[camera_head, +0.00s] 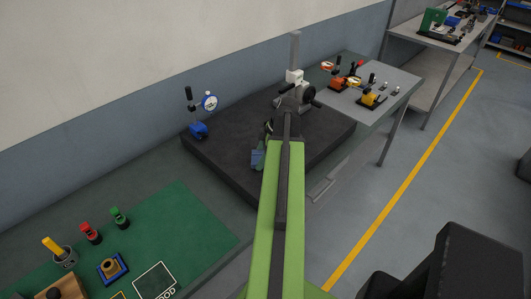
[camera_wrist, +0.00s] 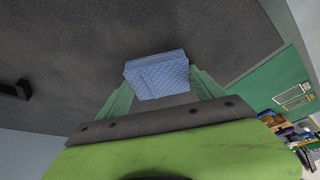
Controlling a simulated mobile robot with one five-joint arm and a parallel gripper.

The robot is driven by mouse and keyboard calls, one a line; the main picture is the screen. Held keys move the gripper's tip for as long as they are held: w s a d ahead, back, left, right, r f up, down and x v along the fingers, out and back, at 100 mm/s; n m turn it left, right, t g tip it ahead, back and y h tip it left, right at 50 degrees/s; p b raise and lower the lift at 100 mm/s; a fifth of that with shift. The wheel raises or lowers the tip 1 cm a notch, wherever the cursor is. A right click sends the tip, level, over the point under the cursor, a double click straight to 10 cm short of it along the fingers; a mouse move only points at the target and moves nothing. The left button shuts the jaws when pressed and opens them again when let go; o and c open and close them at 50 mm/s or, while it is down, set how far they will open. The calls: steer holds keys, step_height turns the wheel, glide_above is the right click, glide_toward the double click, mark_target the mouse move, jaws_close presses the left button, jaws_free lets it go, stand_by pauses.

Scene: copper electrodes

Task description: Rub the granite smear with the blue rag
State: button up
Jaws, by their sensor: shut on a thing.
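The blue rag (camera_wrist: 157,74) is a folded, textured block between the green fingers of my gripper (camera_wrist: 163,90) in the wrist view. My gripper is shut on it. In the head view the rag (camera_head: 257,158) shows just left of my arm's end, over the dark granite plate (camera_head: 225,150). The granite also fills much of the wrist view (camera_wrist: 60,50). I cannot tell whether the rag touches the granite. No smear can be made out; my arm hides part of the plate.
A dial gauge on a blue base (camera_head: 198,130) stands on the plate's left part. A grey stand with a column (camera_head: 294,85) stands at its back right. A green mat (camera_head: 190,225) with small tools lies at front left. Side tables stand to the right.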

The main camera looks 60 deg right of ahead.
mark_target(252, 162)
steer(key=shift+w+a, duration=0.25)
steer(key=shift+a, duration=0.8)
steer(key=shift+w+a, duration=0.2)
steer(key=shift+a, duration=0.85)
steer(key=shift+d, duration=0.1)
step_height(252, 162, up, 6)
steer(key=p, duration=0.6)
steer(key=shift+r, duration=0.1)
step_height(252, 162, up, 3)
steer(key=p, duration=0.3)
